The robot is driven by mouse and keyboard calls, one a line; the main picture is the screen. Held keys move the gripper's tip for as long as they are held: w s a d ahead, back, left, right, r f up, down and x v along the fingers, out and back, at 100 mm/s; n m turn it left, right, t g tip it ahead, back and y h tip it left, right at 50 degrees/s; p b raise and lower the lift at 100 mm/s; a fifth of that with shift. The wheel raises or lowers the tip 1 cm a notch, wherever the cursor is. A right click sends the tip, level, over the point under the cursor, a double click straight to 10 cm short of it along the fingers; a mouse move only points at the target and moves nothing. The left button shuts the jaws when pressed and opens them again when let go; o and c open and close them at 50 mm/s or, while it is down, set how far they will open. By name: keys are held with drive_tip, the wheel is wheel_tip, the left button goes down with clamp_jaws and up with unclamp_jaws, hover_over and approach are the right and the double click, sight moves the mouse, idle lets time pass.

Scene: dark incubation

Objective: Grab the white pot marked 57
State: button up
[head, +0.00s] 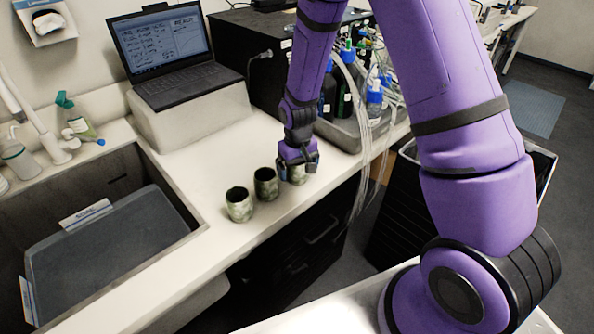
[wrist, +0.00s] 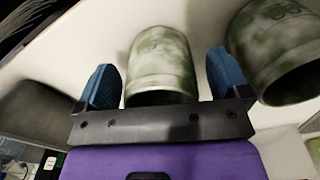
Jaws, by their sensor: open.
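Several small pots, mottled white and green with dark openings, stand in a row on the white counter. In the head view one is at the front left (head: 239,206) and one in the middle (head: 265,185). The third (head: 298,175) is partly hidden under my gripper (head: 298,167). In the wrist view a pot (wrist: 160,62) lies between the two blue fingers of my open gripper (wrist: 163,82), with small gaps visible on both sides. Another pot (wrist: 280,50) is just outside the right finger. I cannot read the number 57 on any pot.
A laptop (head: 165,60) on a white block stands behind the pots. Bottles with tubes (head: 375,98) sit right of the gripper. The counter's front edge is close to the pots.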

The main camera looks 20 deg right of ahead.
drive_tip(key=shift+f, duration=0.6)
drive_tip(key=c, duration=1)
drive_tip(key=shift+r, duration=0.15)
